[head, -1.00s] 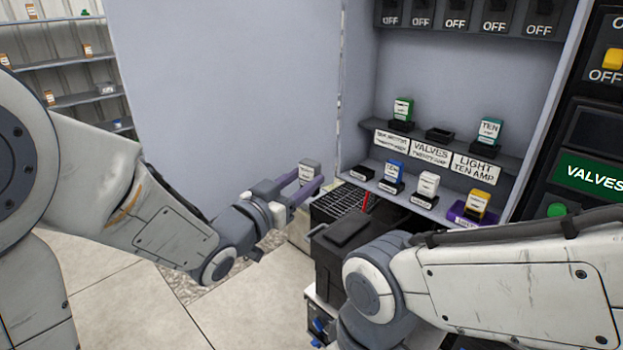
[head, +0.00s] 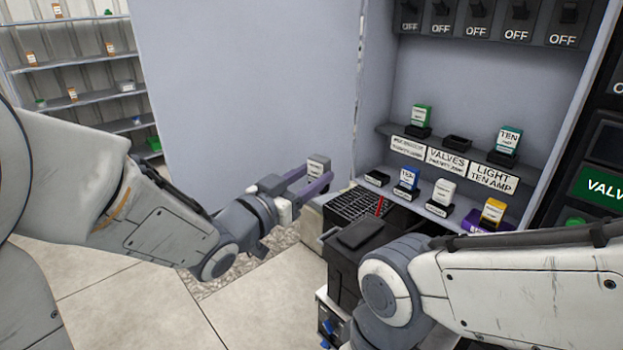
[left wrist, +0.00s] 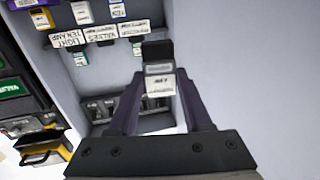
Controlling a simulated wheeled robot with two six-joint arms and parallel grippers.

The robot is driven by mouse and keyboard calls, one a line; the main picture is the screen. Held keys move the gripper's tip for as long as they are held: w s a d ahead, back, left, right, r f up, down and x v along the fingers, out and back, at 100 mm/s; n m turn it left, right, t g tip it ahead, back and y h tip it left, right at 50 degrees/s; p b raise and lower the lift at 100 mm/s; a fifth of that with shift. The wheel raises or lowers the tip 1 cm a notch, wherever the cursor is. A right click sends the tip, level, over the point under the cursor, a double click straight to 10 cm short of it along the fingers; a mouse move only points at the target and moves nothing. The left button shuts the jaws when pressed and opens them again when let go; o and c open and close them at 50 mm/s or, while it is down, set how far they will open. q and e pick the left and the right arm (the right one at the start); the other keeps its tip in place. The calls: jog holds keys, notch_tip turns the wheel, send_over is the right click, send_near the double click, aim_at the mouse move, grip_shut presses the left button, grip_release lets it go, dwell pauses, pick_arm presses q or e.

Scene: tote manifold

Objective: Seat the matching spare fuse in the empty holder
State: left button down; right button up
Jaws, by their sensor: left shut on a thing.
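My left gripper (head: 318,182) is shut on a grey fuse with a white label (head: 318,166), held upright in front of the plain cabinet side. The fuse also shows between the purple fingers in the left wrist view (left wrist: 159,84). An empty black holder (head: 457,143) is on the upper shelf, above the VALVES label (head: 446,159). It stands between a green fuse (head: 420,116) and a teal TEN fuse (head: 509,139). Another empty black holder (head: 377,178) is at the left of the lower shelf. My right arm crosses the lower right; its gripper is out of view.
The lower shelf also bears a blue fuse (head: 408,179), a white fuse (head: 443,192) and a yellow fuse (head: 492,212). A row of OFF switches (head: 476,20) hangs above. A black grid-topped bin (head: 362,204) stands below the shelves. Open air lies between gripper and shelves.

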pick_arm(q)
notch_tip(320, 180, up, 9)
jog(key=p, duration=0.6)
jog(key=shift+r+p, duration=0.15)
jog(key=shift+p, duration=0.15)
